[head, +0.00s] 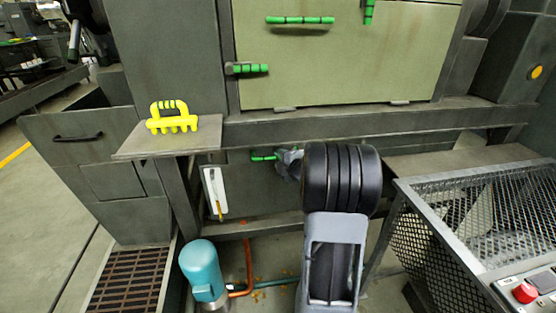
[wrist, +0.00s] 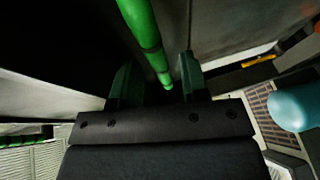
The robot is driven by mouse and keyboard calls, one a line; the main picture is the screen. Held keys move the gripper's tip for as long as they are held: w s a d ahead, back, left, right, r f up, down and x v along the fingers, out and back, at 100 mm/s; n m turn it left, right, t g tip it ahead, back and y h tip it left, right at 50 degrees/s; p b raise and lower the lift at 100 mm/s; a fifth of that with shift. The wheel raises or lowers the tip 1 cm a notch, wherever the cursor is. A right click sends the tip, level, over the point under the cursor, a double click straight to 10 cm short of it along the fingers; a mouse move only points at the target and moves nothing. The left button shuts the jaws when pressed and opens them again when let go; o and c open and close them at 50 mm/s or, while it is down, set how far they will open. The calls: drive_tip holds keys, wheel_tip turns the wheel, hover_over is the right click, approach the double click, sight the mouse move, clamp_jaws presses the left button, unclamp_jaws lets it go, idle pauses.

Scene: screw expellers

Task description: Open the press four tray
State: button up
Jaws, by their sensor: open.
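The tray front (head: 245,190) is a dark grey-green panel low on the press, under the long ledge, and looks closed. Its green bar handle (head: 263,157) shows just left of my gripper (head: 287,163); my arm hides the rest. In the wrist view the green handle (wrist: 142,28) runs down from the top to between the two fingers of my gripper (wrist: 157,77). The fingers are open on either side of the bar. I cannot tell whether they touch it.
A yellow tool (head: 173,120) stands on a small shelf (head: 140,145) at left. The upper door (head: 350,60) has green handles. A teal motor (head: 200,268) stands below left, beside pipes. A mesh guard (head: 470,215) with a red button (head: 525,292) is at right.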

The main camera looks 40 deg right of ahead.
drive_tip(key=shift+w+f, duration=0.2)
drive_tip(key=shift+w, duration=0.85)
clamp_jaws()
